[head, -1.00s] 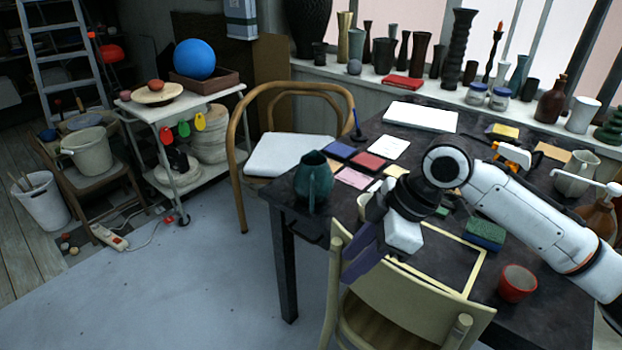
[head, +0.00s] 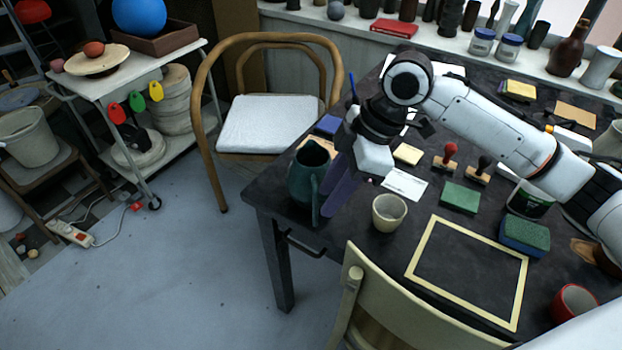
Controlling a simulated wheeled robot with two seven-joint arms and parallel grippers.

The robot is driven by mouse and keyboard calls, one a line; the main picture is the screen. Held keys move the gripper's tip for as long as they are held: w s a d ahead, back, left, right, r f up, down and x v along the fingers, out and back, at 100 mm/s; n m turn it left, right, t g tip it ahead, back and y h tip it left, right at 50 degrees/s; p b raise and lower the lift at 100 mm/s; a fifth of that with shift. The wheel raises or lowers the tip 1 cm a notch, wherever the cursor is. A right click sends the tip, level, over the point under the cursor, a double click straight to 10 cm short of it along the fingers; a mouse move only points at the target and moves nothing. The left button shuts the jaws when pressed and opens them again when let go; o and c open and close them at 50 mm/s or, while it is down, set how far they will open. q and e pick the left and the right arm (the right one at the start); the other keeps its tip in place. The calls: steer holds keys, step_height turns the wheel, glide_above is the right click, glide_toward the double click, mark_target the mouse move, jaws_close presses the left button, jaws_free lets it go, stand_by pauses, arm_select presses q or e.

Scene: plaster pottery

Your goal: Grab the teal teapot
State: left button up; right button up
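The teal teapot (head: 308,178) stands upright on the near left corner of the dark table (head: 385,245), close to its edge. Its open top faces up, and a narrow part of it stands out on the side toward my gripper. My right gripper (head: 326,206) has purple fingers pointing down and left, just right of the teapot. The fingers look parted, with that narrow part at or near their tips. I cannot tell whether they touch it. My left gripper is not in view.
A cream cup (head: 389,212) stands right of my gripper. A yellow-framed black mat (head: 470,268), stamps, sponges and a red cup (head: 573,304) lie farther right. A pale chair (head: 385,300) is at the front edge, and a wooden armchair (head: 262,125) stands behind left.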

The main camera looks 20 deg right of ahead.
steer(key=x, duration=0.6)
steer(key=shift+w+d+f, duration=0.2)
steer(key=shift+d+f, duration=0.05)
steer(key=shift+f, duration=0.1)
jaws_close()
stand_by(1.0)
steer(key=shift+r, duration=0.1)
